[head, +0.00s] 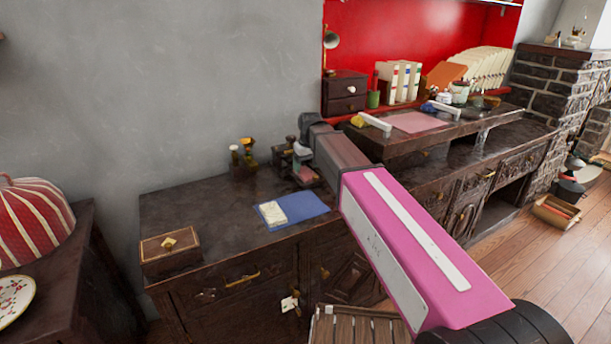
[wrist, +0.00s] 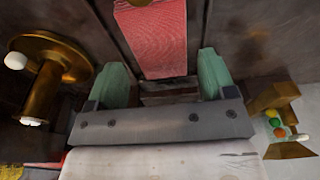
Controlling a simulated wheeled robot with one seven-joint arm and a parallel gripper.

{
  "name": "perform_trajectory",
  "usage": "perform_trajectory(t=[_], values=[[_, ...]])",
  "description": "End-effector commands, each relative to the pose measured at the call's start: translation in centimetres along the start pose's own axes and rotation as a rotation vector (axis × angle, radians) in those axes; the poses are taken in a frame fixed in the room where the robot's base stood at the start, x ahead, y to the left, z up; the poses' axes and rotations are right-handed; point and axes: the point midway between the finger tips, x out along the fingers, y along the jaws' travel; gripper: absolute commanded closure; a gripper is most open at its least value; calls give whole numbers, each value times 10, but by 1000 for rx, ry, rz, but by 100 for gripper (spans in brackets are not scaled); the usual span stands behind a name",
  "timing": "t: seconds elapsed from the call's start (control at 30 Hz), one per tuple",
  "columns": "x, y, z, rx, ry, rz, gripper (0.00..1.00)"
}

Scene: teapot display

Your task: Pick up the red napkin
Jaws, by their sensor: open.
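The red napkin (wrist: 155,38) shows in the wrist view as a flat, textured red-pink strip at the top centre. My gripper (wrist: 164,72) is open, with one green finger on each side of that gap and nothing held. I cannot tell whether the fingers touch the napkin. In the head view my gripper (head: 292,160) is low over the back of the dark cabinet, and a small reddish patch (head: 306,176) shows just beside it.
A brass object (wrist: 50,75) stands left of my fingers, and another (wrist: 280,125) stands right. On the cabinet (head: 190,207) are a blue folder (head: 310,208) and a wooden box (head: 170,248). A pink mat (head: 418,122) lies on the raised desk. The grey wall is close behind.

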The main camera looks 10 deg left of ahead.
Motion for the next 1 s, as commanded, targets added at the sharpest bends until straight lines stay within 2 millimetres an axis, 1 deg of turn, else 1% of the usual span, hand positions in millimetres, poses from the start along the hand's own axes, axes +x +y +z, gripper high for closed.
perform_trajectory(t=[0.03,0.1,0.2,0.43,0.47,0.5,0.57,0.87,1.0], values=[[8,0,-1,0,-2,0,23],[18,0,-1,0,-2,-1,23],[28,0,-1,0,-1,-1,23],[30,0,-1,0,0,0,23],[30,0,-1,0,0,0,27],[30,0,-1,0,0,0,40],[30,0,-1,0,0,0,59],[29,0,-1,0,0,0,60],[26,0,-2,0,1,0,60]])
